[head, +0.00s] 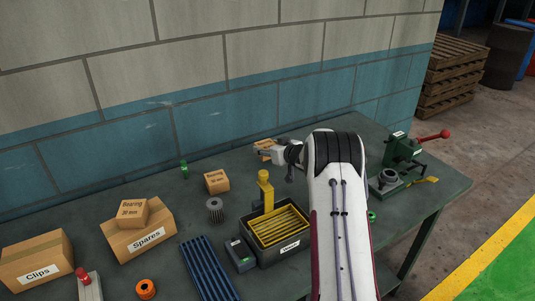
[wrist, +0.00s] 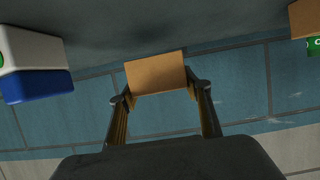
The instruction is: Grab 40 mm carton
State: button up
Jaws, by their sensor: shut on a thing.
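A small brown carton (head: 264,144) is between the fingers of my gripper (head: 272,152) near the back wall in the head view; its size label is not readable. In the wrist view the carton (wrist: 156,73) sits between the two fingertips (wrist: 160,95), one at each side, and my gripper is shut on it. A second small carton (head: 217,181) stands on the bench to the left, its label too small to read surely. Another carton (head: 132,212), marked Bearing 30 mm, rests on the Spares box.
The Spares box (head: 140,240) and Clips box (head: 36,262) stand at the left. A black bin with a yellow rack (head: 280,228) is in front of my gripper. A green vise (head: 402,150) is at the right. The wall (head: 150,145) closes off the back.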

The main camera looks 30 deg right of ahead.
aim_at(268, 146)
notch_tip(268, 146, up, 7)
jog(key=shift+f, duration=0.15)
